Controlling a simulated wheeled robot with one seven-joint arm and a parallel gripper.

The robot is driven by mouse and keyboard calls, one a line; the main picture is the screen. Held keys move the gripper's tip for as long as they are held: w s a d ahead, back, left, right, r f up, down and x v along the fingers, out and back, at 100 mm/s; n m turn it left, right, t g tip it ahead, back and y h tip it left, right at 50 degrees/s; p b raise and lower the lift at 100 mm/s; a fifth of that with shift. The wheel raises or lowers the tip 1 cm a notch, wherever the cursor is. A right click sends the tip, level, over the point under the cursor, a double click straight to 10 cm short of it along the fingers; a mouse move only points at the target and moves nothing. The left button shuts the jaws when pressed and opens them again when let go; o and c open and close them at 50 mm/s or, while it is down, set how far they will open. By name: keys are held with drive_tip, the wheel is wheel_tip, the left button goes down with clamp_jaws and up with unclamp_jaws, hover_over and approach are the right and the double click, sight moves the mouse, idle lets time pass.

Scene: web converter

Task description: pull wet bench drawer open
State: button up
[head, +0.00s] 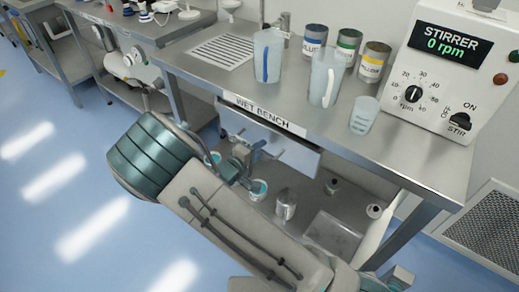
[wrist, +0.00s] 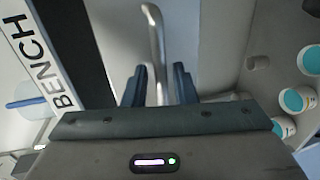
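The wet bench (head: 225,75) is a steel table with a "WET BENCH" label (head: 264,115) on its front edge. The drawer (head: 300,157) sits just under that label, its grey front partly hidden by my arm. In the wrist view the drawer's metal bar handle (wrist: 155,45) stands between the two blue fingers of my gripper (wrist: 159,85). A gap shows on each side of the handle, so the fingers are open around it without visible contact. In the head view my gripper (head: 246,160) is at the drawer front, small and partly hidden by my own arm.
Jugs (head: 268,55), a beaker (head: 364,115), labelled cans (head: 374,62) and a stirrer unit (head: 440,65) stand on the bench top. A lower shelf holds teal-topped tubs (wrist: 292,100) and a metal can (head: 286,204). Open blue floor lies to the left.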

drive_tip(key=shift+w+d, duration=0.15)
clamp_jaws()
